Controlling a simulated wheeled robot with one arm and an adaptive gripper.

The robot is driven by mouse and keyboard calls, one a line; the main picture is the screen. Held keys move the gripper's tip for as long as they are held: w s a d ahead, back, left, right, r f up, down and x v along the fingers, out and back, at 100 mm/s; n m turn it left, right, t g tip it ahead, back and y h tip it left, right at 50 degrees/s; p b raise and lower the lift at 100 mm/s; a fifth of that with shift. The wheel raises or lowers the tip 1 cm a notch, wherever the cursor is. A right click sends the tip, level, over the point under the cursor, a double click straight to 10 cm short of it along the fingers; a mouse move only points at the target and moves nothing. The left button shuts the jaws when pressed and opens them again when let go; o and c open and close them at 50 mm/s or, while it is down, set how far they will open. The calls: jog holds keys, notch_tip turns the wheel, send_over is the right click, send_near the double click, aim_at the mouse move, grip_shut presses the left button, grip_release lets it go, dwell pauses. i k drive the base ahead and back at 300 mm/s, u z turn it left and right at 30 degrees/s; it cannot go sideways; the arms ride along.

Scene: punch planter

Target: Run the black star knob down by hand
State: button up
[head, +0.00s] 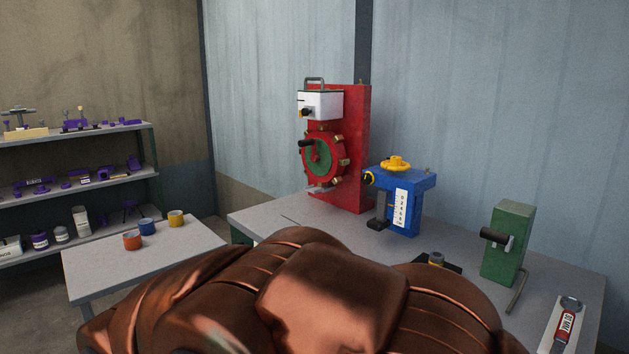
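I cannot make out a black star shape for certain. A small black knob with a yellow edge (369,178) sits on the upper left side of the blue device (405,205). A dark knob (305,113) also shows on the white box (322,105) of the red machine (350,150). A low black block (452,267) with a grey round top (437,258) stands nearer, partly hidden by a large copper-brown form in front. My gripper is not in view, so its hold and position do not show.
The blue device carries a yellow handwheel (396,163). A green block with a black handle (508,245) and a red-labelled tool (567,322) are at the right of the grey bench (270,215). Several cups stand on the left table (85,262); loaded shelves (75,178) are behind it.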

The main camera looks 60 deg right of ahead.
aim_at(366, 178)
jog(key=i, duration=0.65)
jog(key=z, duration=0.75)
jog(key=i, duration=0.55)
jog(key=z, duration=0.6)
